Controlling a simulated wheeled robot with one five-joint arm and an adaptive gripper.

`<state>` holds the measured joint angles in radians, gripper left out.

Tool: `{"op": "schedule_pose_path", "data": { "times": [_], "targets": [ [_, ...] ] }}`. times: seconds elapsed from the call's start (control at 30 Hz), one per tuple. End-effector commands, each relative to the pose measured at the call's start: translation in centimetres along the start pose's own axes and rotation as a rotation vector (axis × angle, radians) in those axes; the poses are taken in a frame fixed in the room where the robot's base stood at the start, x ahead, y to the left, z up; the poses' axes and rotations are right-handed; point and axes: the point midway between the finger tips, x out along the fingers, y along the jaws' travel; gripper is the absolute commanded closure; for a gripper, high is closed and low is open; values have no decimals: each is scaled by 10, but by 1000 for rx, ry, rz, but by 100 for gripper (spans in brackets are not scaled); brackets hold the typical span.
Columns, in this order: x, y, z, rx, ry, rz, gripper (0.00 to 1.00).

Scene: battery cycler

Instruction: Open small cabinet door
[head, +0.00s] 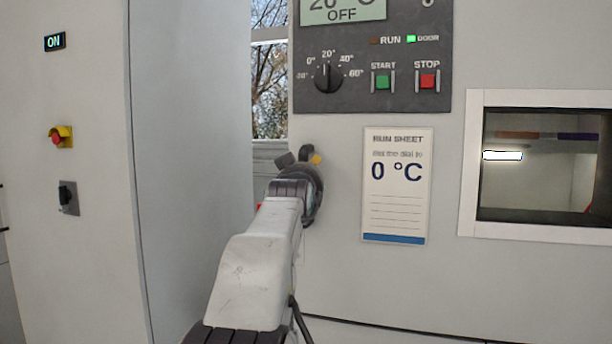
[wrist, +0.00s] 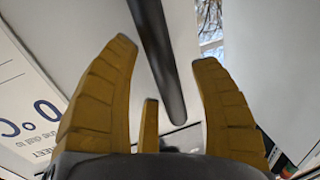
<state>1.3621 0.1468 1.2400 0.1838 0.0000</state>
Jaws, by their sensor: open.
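The pale cabinet front (head: 345,270) fills the right of the head view, with a small white-framed window (head: 545,165) at its right. I cannot tell the door's edges for certain. My gripper (head: 300,155) is at the left part of this front, left of the run sheet. A dark round bar (wrist: 153,45), which looks like a handle, runs between the fingers without clear contact. In the head view my arm and gripper hide the bar.
The control panel (head: 372,55) has a dial, green START and red STOP buttons, and a lit green DOOR light. The run sheet (head: 397,185) reads 0 °C. A grey-white wall (head: 190,150) with switches beyond it stands at left. A gap shows an outside window.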

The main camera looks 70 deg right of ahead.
Motion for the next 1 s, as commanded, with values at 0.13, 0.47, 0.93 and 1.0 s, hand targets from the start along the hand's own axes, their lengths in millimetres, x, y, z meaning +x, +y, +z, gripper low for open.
{"op": "schedule_pose_path", "data": {
  "times": [0.13, 0.47, 0.93, 1.0],
  "targets": [
    [3, 0, 0, 0, 0, 0, 42],
    [3, 0, 0, 0, 0, 0, 49],
    [3, 0, 0, 0, 0, 0, 91],
    [3, 0, 0, 0, 0, 0, 97]
  ]
}}
